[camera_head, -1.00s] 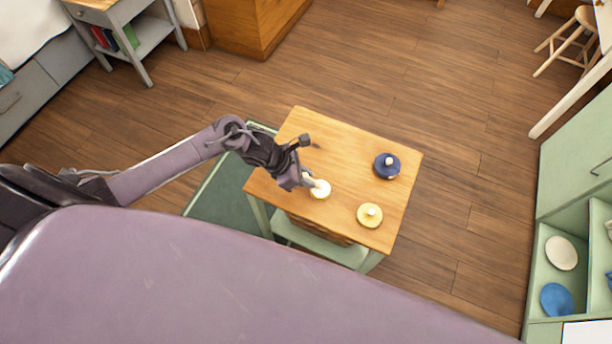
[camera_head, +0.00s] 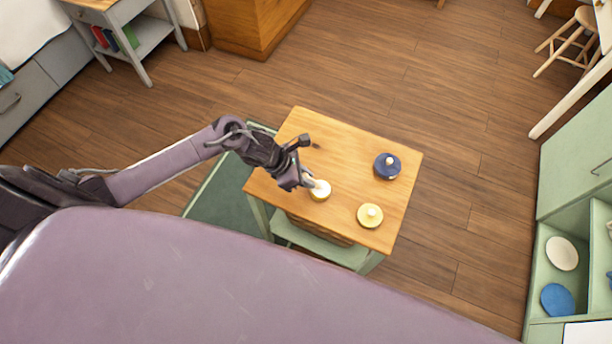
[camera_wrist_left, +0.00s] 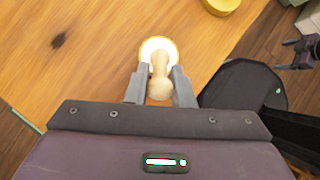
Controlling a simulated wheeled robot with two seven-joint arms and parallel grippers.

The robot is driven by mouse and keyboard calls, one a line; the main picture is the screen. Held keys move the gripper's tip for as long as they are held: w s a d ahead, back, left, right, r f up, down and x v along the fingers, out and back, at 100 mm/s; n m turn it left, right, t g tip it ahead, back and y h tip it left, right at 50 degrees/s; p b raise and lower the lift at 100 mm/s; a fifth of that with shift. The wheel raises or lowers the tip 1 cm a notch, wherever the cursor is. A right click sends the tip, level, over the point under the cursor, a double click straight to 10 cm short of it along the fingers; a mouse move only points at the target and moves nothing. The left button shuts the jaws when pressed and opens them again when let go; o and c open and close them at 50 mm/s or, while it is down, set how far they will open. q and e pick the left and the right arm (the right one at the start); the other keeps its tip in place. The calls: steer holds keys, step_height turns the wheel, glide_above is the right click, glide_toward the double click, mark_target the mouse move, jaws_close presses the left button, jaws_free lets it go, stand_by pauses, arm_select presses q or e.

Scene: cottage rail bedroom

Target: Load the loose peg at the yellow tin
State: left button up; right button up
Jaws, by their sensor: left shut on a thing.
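My left gripper (camera_head: 311,184) is over the small wooden table. In the left wrist view its fingers (camera_wrist_left: 160,90) are shut on a pale wooden peg (camera_wrist_left: 160,68). The peg is over a round white-topped tin with a yellow rim (camera_wrist_left: 148,46), which also shows in the head view (camera_head: 321,191). I cannot tell whether the peg touches it. A yellow tin (camera_head: 364,220) with a pale knob or peg at its middle stands to the right and nearer. A dark blue tin (camera_head: 381,172) with a similar pale top stands behind it. My right gripper seems to show at the right edge of the left wrist view (camera_wrist_left: 299,53).
The small table (camera_head: 340,145) has bare wood at its back and between the tins. A green cabinet (camera_head: 560,185) with plates stands at the right. A grey side table (camera_head: 135,30) and a wooden stool (camera_head: 565,45) stand farther off. The floor between is clear.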

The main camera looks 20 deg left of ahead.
arm_select(q)
steer(key=shift+s+f, duration=0.1)
steer(key=shift+f, duration=0.05)
steer(key=shift+r+p, duration=0.6)
steer(key=shift+r, duration=0.3)
steer(key=shift+r+p, duration=1.4)
steer(key=shift+r, duration=1.3)
